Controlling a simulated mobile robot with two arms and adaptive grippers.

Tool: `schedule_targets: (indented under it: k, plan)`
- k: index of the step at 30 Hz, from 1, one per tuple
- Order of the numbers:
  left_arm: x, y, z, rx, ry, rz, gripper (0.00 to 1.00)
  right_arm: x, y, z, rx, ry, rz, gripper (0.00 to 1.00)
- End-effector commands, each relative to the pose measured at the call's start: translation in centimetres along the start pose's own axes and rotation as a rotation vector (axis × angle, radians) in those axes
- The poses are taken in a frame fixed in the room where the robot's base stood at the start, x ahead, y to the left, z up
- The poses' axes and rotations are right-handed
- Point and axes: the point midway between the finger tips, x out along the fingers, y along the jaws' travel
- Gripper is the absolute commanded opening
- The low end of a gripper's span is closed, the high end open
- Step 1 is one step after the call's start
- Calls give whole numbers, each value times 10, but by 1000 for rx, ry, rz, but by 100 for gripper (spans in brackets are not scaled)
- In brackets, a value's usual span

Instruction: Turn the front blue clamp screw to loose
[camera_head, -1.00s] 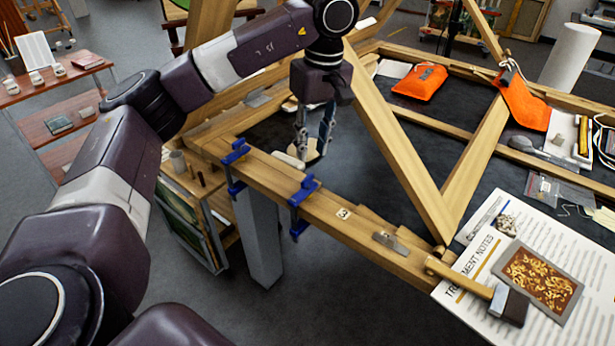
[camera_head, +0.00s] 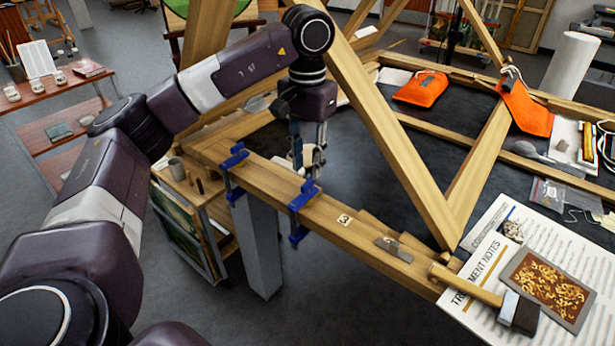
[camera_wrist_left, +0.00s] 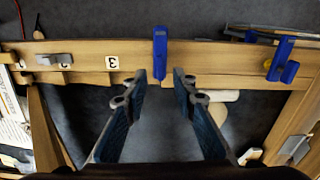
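Two blue clamps sit on the wooden frame bar (camera_head: 360,235). The one nearer the label "3" (camera_head: 303,196) has its handle on top of the bar; it shows upright at the centre of the left wrist view (camera_wrist_left: 160,55). The other clamp (camera_head: 235,158) is further left, and at right in the left wrist view (camera_wrist_left: 283,60). My left gripper (camera_head: 309,172) points down just above the nearer clamp. Its fingers (camera_wrist_left: 160,79) are apart, with the clamp's blue handle in line with the gap. I cannot tell whether they touch it. My right gripper is not in view.
A diagonal wooden brace (camera_head: 400,155) stands close beside my left gripper. A pale round piece (camera_wrist_left: 222,96) shows beside a finger.

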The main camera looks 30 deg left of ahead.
Motion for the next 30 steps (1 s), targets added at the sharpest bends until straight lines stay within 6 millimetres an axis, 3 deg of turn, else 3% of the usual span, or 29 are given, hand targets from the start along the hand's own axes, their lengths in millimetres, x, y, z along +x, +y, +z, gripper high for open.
schedule_targets:
  k: [3, 9, 18, 26, 30]
  plan:
    - [19, 0, 1, 1, -4, -1, 25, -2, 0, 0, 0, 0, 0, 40]
    - [39, 0, 0, -1, 0, -1, 25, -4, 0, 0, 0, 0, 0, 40]
    - [43, 0, 0, -1, 0, -1, 25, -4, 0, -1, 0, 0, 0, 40]
    - [43, 0, 0, -1, 0, 0, 0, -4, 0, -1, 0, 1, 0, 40]
    - [43, 0, 0, -1, 0, 0, 0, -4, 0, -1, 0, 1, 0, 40]
